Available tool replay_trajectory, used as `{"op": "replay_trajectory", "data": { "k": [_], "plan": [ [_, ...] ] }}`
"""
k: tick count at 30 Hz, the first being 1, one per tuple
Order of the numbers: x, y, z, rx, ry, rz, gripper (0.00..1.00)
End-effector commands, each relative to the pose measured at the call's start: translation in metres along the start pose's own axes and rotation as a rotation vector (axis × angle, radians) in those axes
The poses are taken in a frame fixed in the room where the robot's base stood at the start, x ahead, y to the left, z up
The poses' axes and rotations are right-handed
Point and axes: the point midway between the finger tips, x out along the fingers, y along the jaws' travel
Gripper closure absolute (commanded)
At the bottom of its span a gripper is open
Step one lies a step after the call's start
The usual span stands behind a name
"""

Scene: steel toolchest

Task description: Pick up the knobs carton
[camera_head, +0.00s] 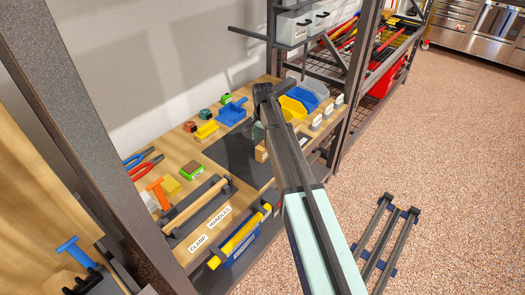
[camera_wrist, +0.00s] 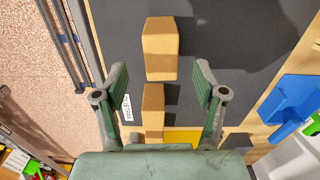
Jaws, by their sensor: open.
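Two plain tan cartons show in the wrist view, on a dark grey mat (camera_wrist: 235,45). The far carton (camera_wrist: 161,50) lies beyond the fingertips; the near carton (camera_wrist: 153,105) lies between the fingers in the picture, with gaps on both sides. I cannot read which one is the knobs carton. My gripper (camera_wrist: 161,76) is open and empty above them, its green-padded fingers spread. In the head view one tan carton (camera_head: 261,153) shows beside my arm, which hides most of the gripper.
Blue (camera_head: 313,88) and yellow (camera_head: 293,107) bins stand right of my arm on the wooden shelf (camera_head: 207,155). A blue dustpan-like tray (camera_head: 231,114) lies at the back. A dark steel post (camera_head: 355,80) stands to the right. The dark mat has bare room around the cartons.

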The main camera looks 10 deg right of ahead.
Motion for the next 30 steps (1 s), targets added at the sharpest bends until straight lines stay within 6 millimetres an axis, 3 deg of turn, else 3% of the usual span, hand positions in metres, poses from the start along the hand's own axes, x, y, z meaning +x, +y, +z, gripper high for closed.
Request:
{"op": "replay_trajectory", "data": {
  "k": [14, 22, 30],
  "plan": [
    [0.031, -0.001, -0.001, 0.000, -0.001, 0.002, 0.29],
    [0.065, -0.001, -0.001, 0.000, -0.001, 0.002, 0.29],
    [0.071, -0.002, -0.002, 0.000, 0.001, 0.000, 0.29]
  ]
}}
